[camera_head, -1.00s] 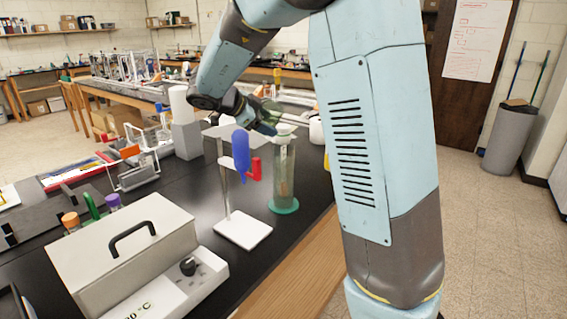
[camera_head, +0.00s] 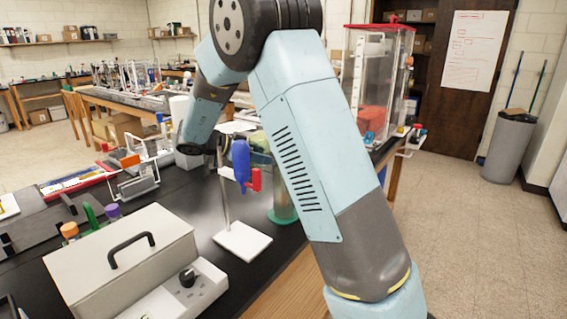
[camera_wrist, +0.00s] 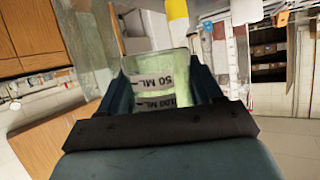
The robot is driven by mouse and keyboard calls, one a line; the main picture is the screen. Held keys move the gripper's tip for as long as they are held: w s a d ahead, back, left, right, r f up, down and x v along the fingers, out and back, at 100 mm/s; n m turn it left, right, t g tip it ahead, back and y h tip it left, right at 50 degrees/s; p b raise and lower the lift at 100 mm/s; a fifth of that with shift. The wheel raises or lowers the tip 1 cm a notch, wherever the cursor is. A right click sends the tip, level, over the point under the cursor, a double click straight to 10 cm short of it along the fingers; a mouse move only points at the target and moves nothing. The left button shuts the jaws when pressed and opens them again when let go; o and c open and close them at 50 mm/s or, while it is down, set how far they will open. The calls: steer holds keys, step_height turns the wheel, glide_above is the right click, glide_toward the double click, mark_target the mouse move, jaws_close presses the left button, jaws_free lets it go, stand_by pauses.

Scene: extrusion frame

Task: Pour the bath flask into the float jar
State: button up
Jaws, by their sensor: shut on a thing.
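The float jar (camera_head: 284,205) is a tall clear greenish cylinder on a round green foot, on the black bench in the head view. My arm hides much of it. In the wrist view my gripper (camera_wrist: 160,76) is shut on the bath flask (camera_wrist: 158,88), a clear glass vessel with pale green tint and 50 ML and 100 ML marks. In the head view my arm mostly hides the gripper; a greenish glass shape by the jar's top may be the flask. I cannot tell its tilt or whether liquid is flowing.
A stand with white base (camera_head: 242,241) and a blue and red clamp (camera_head: 241,162) is just left of the jar. A water bath box (camera_head: 122,262) with black handle sits front left. A clear tank (camera_head: 376,85) with red rim stands behind my arm.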

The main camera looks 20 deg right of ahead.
steer(key=shift+w+f+b, duration=0.15)
steer(key=shift+f+b, duration=0.2)
steer(key=shift+f, duration=0.7)
